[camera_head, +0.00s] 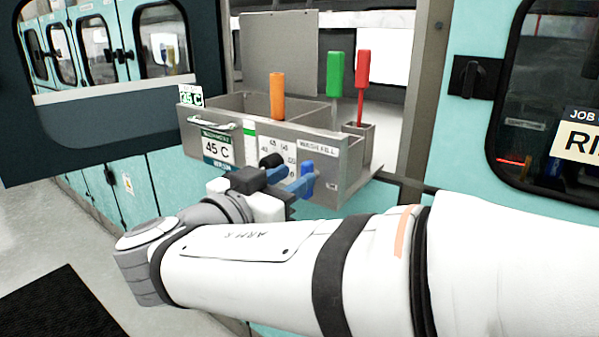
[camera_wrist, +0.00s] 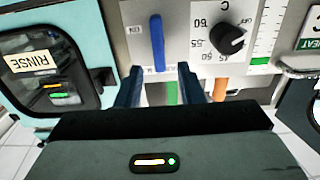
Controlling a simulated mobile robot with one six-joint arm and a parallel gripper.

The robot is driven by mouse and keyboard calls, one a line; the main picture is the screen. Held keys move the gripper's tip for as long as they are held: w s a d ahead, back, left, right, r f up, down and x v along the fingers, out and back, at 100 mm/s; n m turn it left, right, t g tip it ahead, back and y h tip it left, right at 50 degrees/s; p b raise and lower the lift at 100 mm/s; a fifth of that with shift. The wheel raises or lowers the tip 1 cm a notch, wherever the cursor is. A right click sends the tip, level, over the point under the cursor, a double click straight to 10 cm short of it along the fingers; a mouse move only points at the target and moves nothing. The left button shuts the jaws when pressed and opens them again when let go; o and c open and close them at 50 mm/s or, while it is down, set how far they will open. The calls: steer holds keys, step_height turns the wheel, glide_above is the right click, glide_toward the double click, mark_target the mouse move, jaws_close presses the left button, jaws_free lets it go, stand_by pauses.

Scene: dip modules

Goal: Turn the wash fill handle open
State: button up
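The wash fill handle (camera_wrist: 157,42) is a blue lever on the grey panel. In the wrist view it stands upright in the picture, and one end comes near the gap between my fingertips. In the head view the blue handle (camera_head: 308,172) is below the WASH FILL label (camera_head: 317,147), partly behind my gripper (camera_head: 288,180). In the wrist view my gripper (camera_wrist: 158,72) is open, with one blue finger on each side of the handle's line. Nothing is visibly held. I cannot tell whether the fingers touch the handle.
A black dial knob (camera_wrist: 228,38) sits right beside the handle in the wrist view. The grey tank (camera_head: 232,103) holds an orange-handled tool (camera_head: 277,95). Green (camera_head: 335,75) and red (camera_head: 362,75) handles stand to its right. A 45 C display (camera_head: 216,148) is at left.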

mark_target(303, 171)
steer(key=shift+x, duration=1.65)
steer(key=shift+c, duration=0.4)
jaws_close()
